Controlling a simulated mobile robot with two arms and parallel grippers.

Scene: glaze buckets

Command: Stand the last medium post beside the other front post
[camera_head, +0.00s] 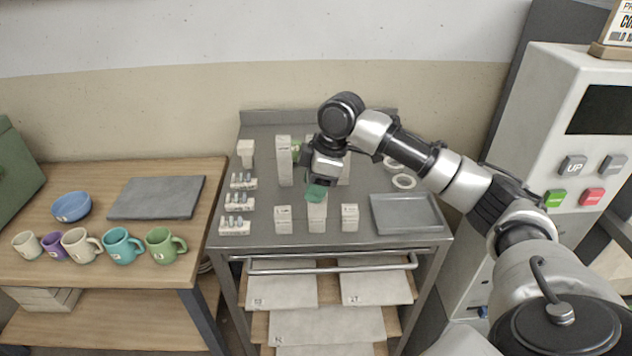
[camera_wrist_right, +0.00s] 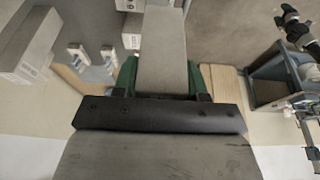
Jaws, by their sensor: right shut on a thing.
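My right gripper (camera_head: 316,191), with green fingertips, is shut on a pale medium post (camera_head: 317,217) above the front part of the grey cart top. The post looks upright; I cannot tell whether its foot touches the surface. It also shows between the fingers in the right wrist view (camera_wrist_right: 163,50). In the head view it appears between two short posts, one to the left (camera_head: 283,220) and one to the right (camera_head: 350,217). A tall post (camera_head: 284,162) stands farther back, and another post (camera_head: 344,172) is partly hidden by my gripper. My left gripper is not in view.
A grey tray (camera_head: 406,214) lies at the cart's right, with white rings (camera_head: 403,181) behind it. Racks of small test pieces (camera_head: 235,226) line the left edge. A wooden table (camera_head: 110,274) with mugs stands left; a control cabinet (camera_head: 560,130) stands right.

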